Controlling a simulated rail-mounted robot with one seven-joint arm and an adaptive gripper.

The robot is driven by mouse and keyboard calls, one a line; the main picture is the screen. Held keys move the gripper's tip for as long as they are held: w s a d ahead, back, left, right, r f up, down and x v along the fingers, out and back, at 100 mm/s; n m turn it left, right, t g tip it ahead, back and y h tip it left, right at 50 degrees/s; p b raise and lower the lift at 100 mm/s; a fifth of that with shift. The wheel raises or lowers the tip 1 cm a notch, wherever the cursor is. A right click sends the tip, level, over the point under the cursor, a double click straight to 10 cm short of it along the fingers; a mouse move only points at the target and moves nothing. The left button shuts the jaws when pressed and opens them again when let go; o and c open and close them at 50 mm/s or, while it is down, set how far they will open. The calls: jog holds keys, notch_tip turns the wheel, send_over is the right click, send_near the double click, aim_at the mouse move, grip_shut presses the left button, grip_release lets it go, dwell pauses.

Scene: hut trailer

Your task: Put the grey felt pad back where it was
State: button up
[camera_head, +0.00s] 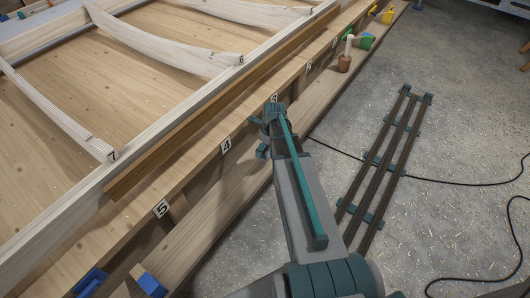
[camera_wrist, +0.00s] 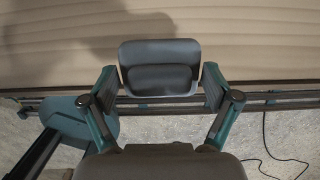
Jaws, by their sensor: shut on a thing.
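The grey felt pad (camera_wrist: 160,53) is a dark grey, rounded block in the wrist view. It sits between the two fingers of my gripper (camera_wrist: 159,88), which are shut on its left and right sides. In the head view my gripper (camera_head: 263,135) is over the front edge of the long wooden bench, close to the number labels 3 and 4. The pad cannot be made out there, as the gripper and arm hide it.
The wooden bench (camera_head: 190,175) carries curved pale ribs (camera_head: 180,40) and a long brown strip (camera_head: 215,100). Blue blocks (camera_head: 90,281) are at its near end. A brown mallet (camera_head: 345,60) and a green item (camera_head: 366,41) stand farther along. Rails (camera_head: 385,160) and a black cable (camera_head: 440,182) lie on the floor.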

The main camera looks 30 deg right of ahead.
aim_at(269, 147)
jog(key=shift+w+f, duration=0.45)
jog(key=shift+f, duration=1.65)
jog(key=shift+f, duration=0.15)
jog(key=o, duration=1)
jog(key=shift+c, duration=0.2)
jog(key=r, duration=0.4)
jog(key=s+r, duration=0.1)
jog(key=r, duration=0.3)
jog(key=d+r, duration=0.1)
jog(key=r, duration=0.3)
jog(key=shift+s+r, duration=0.1)
jog(key=shift+s, duration=0.2)
